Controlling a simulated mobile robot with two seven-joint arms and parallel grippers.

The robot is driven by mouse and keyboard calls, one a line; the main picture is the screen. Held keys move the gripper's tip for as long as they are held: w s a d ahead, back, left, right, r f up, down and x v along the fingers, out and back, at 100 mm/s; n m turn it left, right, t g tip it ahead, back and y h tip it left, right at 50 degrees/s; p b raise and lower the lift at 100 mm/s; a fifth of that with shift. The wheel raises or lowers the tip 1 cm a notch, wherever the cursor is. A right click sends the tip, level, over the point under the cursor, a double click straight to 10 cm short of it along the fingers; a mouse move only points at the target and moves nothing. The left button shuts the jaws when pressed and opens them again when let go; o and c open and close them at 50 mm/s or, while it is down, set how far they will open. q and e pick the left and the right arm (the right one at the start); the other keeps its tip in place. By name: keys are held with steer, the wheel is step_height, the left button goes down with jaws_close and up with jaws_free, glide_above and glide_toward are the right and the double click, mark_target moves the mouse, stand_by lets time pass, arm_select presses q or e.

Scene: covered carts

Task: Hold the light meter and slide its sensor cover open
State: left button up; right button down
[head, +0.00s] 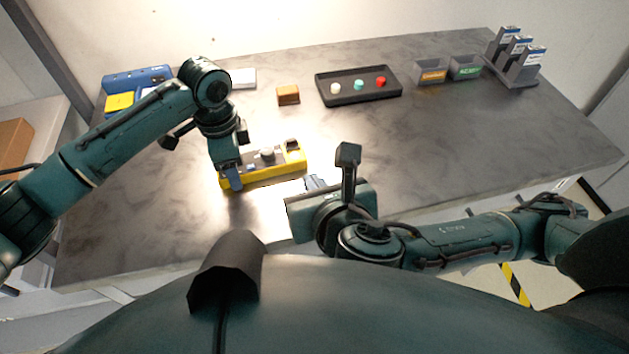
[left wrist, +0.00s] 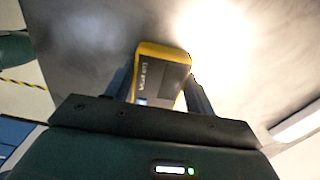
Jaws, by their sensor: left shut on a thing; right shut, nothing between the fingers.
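The light meter (head: 285,166) is a long yellow and grey device near the middle of the grey table, with a round grey knob and a dark block on top. My left gripper (head: 230,180) is shut on its left end. In the left wrist view the yellow meter (left wrist: 161,72), with a dark labelled panel, sits between the left fingers. I cannot tell which part is the sensor cover or whether it is open. My right gripper (head: 314,183) is shut and empty, close to the right end of the meter, seemingly apart from it.
At the back stand a blue organizer (head: 150,77) with a yellow item, a brown block (head: 288,95), a black tray (head: 330,99) with three coloured knobs, two labelled bins (head: 430,72), and a rack (head: 520,75) of boxes. The table's right side is clear.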

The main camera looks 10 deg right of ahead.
arm_select(q)
steer(key=o, duration=1.2)
